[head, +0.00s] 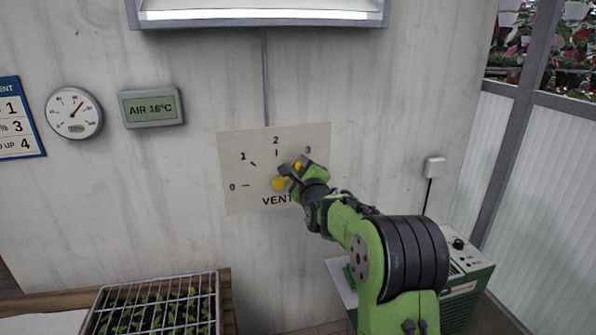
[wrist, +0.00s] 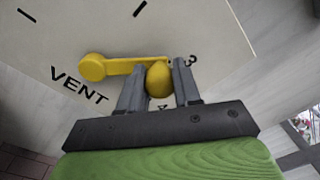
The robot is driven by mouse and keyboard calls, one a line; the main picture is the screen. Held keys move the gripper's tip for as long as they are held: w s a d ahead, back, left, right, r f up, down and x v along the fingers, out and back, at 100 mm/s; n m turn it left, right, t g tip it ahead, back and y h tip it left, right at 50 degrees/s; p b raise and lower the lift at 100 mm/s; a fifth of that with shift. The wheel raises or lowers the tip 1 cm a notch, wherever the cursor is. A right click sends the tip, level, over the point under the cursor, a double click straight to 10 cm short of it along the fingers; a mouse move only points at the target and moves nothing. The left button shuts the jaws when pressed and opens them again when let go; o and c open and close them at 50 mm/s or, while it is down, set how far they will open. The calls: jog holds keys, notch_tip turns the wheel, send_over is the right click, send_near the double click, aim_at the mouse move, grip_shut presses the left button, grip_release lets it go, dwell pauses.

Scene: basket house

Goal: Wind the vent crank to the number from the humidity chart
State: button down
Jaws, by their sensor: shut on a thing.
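The vent crank is yellow, with its round hub (head: 279,184) on a pale VENT plate (head: 235,160) on the wall. Its arm points up and right, roughly at the 3 mark in the head view. My gripper (head: 295,167) is shut on the crank's yellow knob (wrist: 158,80), which sits between the two fingers in the wrist view. The plate shows 0, 1, 2 and 3; my gripper and arm hide its right part. The humidity chart (head: 12,120) is cut off at the left edge; its visible rows end in 1, 3 and 4. A round dial gauge (head: 75,113) has a red needle pointing up and right.
A display (head: 151,107) reads AIR 16°C. A caged seedling tray (head: 155,303) stands low at left. A green machine (head: 468,285) stands behind my arm at lower right. A wall socket (head: 434,167) is right of the plate. The wall around the plate is mostly clear.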

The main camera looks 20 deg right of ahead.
jog(key=shift+d+f, duration=0.15)
jog(key=shift+f, duration=0.15)
jog(key=c, duration=0.8)
grip_release()
jog(key=shift+r, duration=0.15)
jog(key=v, duration=1.5)
jog(key=shift+s+b, duration=0.3)
jog(key=shift+s, duration=0.1)
